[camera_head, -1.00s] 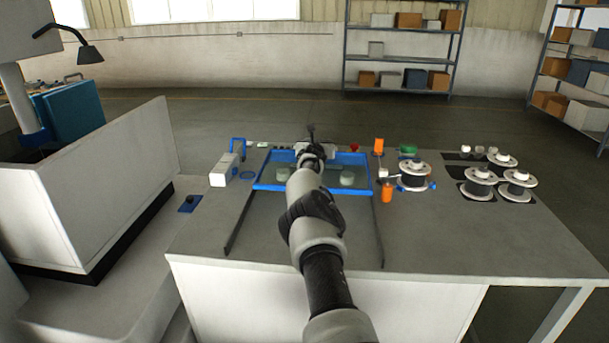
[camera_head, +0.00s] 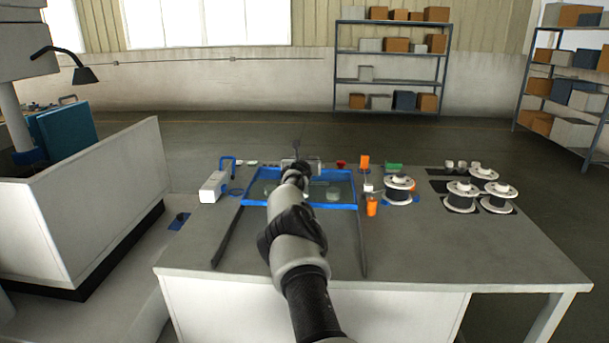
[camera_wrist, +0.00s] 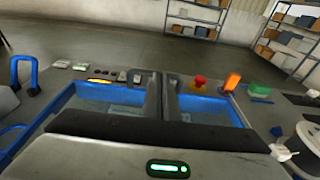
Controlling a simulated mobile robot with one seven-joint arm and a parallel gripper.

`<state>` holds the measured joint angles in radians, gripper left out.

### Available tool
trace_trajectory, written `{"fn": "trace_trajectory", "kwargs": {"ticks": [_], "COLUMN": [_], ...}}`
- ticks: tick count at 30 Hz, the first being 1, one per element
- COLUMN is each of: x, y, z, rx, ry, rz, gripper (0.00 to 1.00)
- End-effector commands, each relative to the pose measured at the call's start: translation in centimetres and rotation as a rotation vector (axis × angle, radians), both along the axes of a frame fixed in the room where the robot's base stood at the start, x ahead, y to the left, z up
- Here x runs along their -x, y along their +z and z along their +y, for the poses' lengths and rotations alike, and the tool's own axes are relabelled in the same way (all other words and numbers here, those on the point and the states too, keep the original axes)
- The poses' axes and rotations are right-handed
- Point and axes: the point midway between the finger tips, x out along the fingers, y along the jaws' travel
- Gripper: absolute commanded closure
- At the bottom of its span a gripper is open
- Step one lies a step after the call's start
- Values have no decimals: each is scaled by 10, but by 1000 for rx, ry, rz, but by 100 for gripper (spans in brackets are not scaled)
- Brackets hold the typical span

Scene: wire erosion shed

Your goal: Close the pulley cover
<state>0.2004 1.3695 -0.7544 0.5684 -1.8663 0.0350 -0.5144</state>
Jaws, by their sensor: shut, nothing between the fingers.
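The pulley cover appears to be the clear panel in a blue frame (camera_head: 349,205) on the grey bench. It lies at the far part of two dark rails, with pale round shapes showing through it. In the wrist view, blue frame edges (camera_wrist: 105,90) show on both sides of my gripper. My gripper (camera_head: 297,160) is over the far half of the panel, partly hidden behind my own wrist. In the wrist view my gripper (camera_wrist: 159,78) has its two dark fingers together, with nothing held. I cannot tell whether they touch the frame.
A white box (camera_head: 213,187) with a blue handle stands left of the panel. A red button (camera_wrist: 199,82) sits beyond the frame. The bench front between the rails is clear.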

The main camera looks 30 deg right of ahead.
Motion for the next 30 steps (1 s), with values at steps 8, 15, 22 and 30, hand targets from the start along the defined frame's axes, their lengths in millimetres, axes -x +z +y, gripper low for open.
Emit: {"fn": "trace_trajectory", "kwargs": {"ticks": [8, 15, 22, 30], "x": [11, 28, 53, 76], "y": [-9, -4, 2, 10], "z": [5, 15, 35, 52], "rx": [-2, -11, -8, -5], "ry": [-4, -3, 1, 3], "rz": [-3, -3, 2, 5], "gripper": [100, 100, 100, 100]}}
